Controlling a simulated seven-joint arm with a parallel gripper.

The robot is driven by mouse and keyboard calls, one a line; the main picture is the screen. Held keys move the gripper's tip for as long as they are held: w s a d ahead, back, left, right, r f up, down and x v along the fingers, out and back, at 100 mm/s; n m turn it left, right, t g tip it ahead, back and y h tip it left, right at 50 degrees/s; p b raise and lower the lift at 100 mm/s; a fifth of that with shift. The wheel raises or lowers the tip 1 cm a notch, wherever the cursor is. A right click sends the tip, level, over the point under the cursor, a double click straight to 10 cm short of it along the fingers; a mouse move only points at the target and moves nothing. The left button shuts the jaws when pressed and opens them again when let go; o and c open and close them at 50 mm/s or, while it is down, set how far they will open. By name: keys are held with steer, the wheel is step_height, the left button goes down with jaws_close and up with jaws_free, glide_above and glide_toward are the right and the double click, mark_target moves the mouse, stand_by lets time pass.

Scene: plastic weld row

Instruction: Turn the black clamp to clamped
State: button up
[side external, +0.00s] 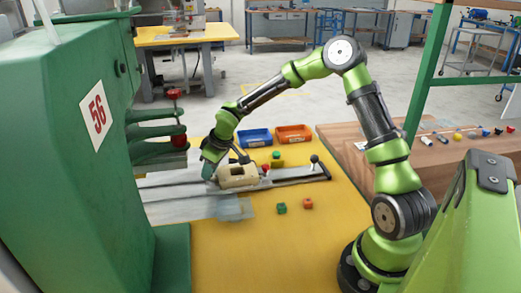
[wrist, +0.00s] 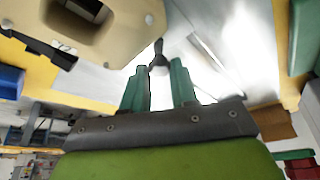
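My gripper (wrist: 158,75) has two green fingers standing apart, with a clear gap between them. A small dark, forked piece (wrist: 158,54) shows just beyond the gap, thin at its top; it may be part of the black clamp, but I cannot tell if it touches a finger. In the side view my gripper (side external: 210,166) is low at the left end of a beige block (side external: 238,177) on the metal rail fixture. A black ball-topped lever (side external: 314,161) stands at the fixture's right end. Which black part is the clamp, and its position, is unclear.
A green machine (side external: 85,130) marked 56 stands close on the left, its arms reaching over the rail. Blue (side external: 255,137) and orange (side external: 294,133) bins sit behind the fixture.

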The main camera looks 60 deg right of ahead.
jaws_close()
steer(key=n, duration=0.1)
steer(key=n+y, duration=0.1)
steer(key=n, duration=0.2)
steer(key=shift+d+g+y, duration=0.25)
steer(key=shift+g+y, duration=0.05)
steer(key=shift+w+d+n+g+y, duration=0.1)
steer(key=shift+n+g+y, duration=0.2)
steer(key=shift+n, duration=0.9)
steer(key=shift+w+n+g+y, duration=0.15)
steer(key=shift+n+g, duration=0.25)
steer(key=shift+n, duration=0.8)
steer(key=shift+o, duration=1.9)
jaws_free()
